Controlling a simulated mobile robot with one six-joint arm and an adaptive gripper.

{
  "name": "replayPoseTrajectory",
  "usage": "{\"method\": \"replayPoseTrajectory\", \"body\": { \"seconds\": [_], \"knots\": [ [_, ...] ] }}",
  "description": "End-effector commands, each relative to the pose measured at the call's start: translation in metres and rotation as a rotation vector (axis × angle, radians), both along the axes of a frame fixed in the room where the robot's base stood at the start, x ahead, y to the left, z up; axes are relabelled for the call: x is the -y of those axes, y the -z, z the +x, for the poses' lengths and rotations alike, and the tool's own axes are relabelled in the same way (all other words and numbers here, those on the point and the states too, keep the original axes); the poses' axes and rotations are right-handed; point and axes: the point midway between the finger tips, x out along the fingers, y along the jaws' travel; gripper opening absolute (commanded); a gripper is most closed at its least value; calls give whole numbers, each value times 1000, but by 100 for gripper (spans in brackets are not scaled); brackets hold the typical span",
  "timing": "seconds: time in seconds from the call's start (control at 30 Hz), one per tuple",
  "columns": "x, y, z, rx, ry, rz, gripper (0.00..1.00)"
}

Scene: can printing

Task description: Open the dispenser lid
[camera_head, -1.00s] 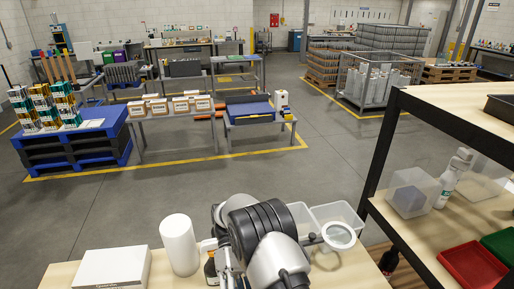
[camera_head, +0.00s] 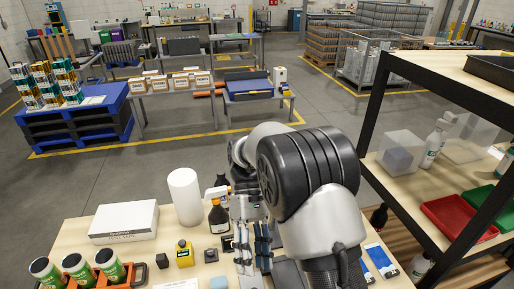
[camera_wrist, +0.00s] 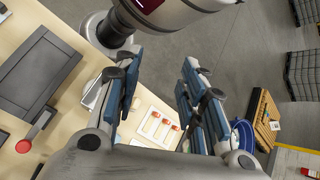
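My gripper (camera_wrist: 160,62) is open in the wrist view, its two blue-grey padded fingers well apart with nothing between them. In the head view my gripper (camera_head: 250,246) hangs over the worktable (camera_head: 215,272), right of the dark spray bottle (camera_head: 218,216). I cannot clearly identify the dispenser or its lid in either view. My arm hides much of the table's right side in the head view.
A shelf with a red tray (camera_head: 455,217) stands right. The wrist view shows a dark panel (camera_wrist: 38,72).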

Motion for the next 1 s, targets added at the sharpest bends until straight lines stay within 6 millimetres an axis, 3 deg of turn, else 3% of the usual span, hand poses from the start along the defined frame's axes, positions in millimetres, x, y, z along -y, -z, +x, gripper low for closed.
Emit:
{"method": "replayPoseTrajectory", "body": {
  "seconds": [0.23,0.47,0.8,1.0],
  "knots": [
    [44,-41,-17,316,184,-32,38],
    [84,-59,-51,605,373,-57,38],
    [131,-44,-110,1012,664,-69,38],
    [144,-29,-130,1164,774,-64,38]
  ]
}}
